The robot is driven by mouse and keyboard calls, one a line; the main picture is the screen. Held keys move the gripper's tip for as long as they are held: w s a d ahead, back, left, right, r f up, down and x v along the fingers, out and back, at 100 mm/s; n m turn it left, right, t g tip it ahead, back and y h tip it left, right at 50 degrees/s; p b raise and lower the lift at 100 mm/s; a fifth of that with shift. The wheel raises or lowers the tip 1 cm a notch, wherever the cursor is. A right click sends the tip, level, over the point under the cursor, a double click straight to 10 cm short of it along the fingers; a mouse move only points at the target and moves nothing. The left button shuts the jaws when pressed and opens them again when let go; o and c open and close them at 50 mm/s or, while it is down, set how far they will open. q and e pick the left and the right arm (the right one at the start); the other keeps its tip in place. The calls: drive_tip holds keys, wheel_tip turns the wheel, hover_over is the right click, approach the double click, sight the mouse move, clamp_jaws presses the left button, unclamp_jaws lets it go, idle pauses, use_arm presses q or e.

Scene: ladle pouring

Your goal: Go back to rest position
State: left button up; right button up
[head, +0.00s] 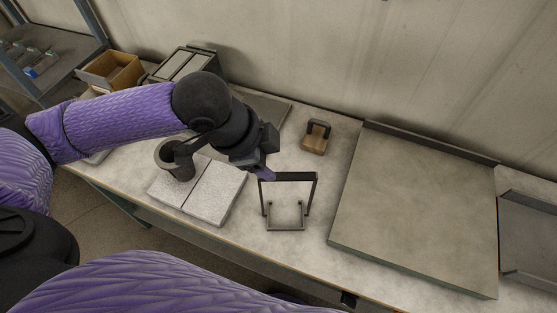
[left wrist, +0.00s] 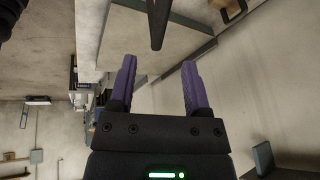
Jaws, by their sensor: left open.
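My left gripper (head: 264,174) is above the table, just left of the upper bar of a dark frame stand (head: 290,177). In the left wrist view, its two purple fingers (left wrist: 157,82) are spread with nothing between them. A dark bar (left wrist: 158,22) shows beyond the fingertips there. A dark round pot (head: 173,165) stands on pale speckled slabs (head: 218,192), partly covered by my left arm. I cannot tell from this view whether my gripper touches the frame stand. My right gripper is not in view.
A large flat grey plate (head: 415,210) with a raised back edge takes up the right of the table. A wooden block with a dark handle (head: 316,138) stands behind the frame stand. A cardboard box (head: 111,70) and a dark rack (head: 186,64) are at the back left.

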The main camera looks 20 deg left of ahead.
use_arm(q)
drive_tip(key=shift+r, duration=0.1)
idle(0.3)
drive_tip(key=s+d+f+n+t+h, duration=0.1)
drive_tip(key=s+d+f+n+t, duration=0.1)
drive_tip(key=s+d+f+n, duration=0.3)
drive_tip(key=s+a+f+n+g+y, duration=0.2)
drive_tip(key=s+a+f+n+y, duration=0.2)
drive_tip(key=s+a+f+n, duration=0.35)
drive_tip(key=s+f+b+x, duration=0.15)
drive_tip(key=b+x, duration=0.25)
drive_tip(key=x, duration=0.8)
drive_tip(key=s+a+f+g+b, duration=0.1)
drive_tip(key=s+f+b, duration=0.1)
drive_tip(key=s+f, duration=0.3)
drive_tip(key=s+a+f+g+b, duration=0.1)
drive_tip(key=s+f+b, duration=0.2)
drive_tip(key=f, duration=0.9)
drive_tip(key=s+a+f+b, duration=0.1)
drive_tip(key=s+f+b, duration=0.2)
drive_tip(key=s+f, duration=0.5)
drive_tip(key=shift+a+f+m+g+y, duration=0.2)
drive_tip(key=shift+f+m+g+y, duration=0.1)
drive_tip(key=shift+f+m+g, duration=0.15)
drive_tip(key=shift+s, duration=0.1)
